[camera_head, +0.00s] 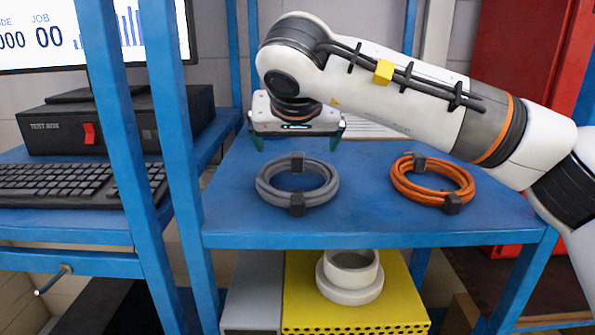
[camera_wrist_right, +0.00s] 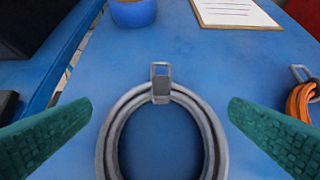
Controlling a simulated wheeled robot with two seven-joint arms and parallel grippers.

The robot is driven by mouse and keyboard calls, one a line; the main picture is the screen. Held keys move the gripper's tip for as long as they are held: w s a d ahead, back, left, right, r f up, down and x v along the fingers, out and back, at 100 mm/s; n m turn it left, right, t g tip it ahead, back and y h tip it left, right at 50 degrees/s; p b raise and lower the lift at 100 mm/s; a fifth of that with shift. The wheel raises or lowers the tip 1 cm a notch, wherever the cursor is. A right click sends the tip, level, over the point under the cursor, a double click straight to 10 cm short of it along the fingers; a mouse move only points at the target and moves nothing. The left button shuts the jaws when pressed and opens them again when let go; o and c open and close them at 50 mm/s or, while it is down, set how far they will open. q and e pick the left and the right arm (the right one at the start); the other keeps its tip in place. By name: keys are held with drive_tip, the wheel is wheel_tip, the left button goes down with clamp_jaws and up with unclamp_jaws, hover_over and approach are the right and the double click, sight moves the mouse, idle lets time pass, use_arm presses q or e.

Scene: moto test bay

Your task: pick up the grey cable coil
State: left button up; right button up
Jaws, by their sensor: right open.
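The grey cable coil (camera_head: 268,190) lies flat on the blue shelf, with dark clips at its far and near sides. My right gripper (camera_head: 297,145) is open and empty above the far side of the coil. In the right wrist view, the grey coil (camera_wrist_right: 106,140) lies between the two green fingers (camera_wrist_right: 160,112), apart from both as far as the picture shows. Its near part is cut off by the lower edge there. My left gripper is not in view.
An orange cable coil (camera_head: 432,198) lies to the right on the same blue shelf (camera_head: 370,222). Blue uprights (camera_head: 172,120) stand to the left. A clipboard with paper (camera_wrist_right: 232,12) and a blue round container (camera_wrist_right: 133,13) lie beyond the coil. A yellow box (camera_head: 310,317) is below.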

sight(297, 157)
drive_tip(key=p+x, duration=0.2)
drive_tip(key=x, duration=0.3)
drive_tip(key=shift+w+p, duration=0.1)
drive_tip(key=shift+p, duration=0.25)
drive_tip(key=shift+w+d+f, duration=0.1)
drive_tip(key=shift+w+f, duration=0.2)
drive_tip(key=shift+f, duration=0.05)
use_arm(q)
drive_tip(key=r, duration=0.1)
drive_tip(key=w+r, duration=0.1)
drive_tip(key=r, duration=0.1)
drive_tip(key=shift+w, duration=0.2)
use_arm(e)
drive_tip(key=c, duration=0.8)
drive_tip(key=shift+o, duration=0.2)
drive_tip(key=shift+r, duration=0.1)
use_arm(q)
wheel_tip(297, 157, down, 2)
drive_tip(key=shift+b, duration=0.95)
use_arm(e)
wheel_tip(297, 157, up, 10)
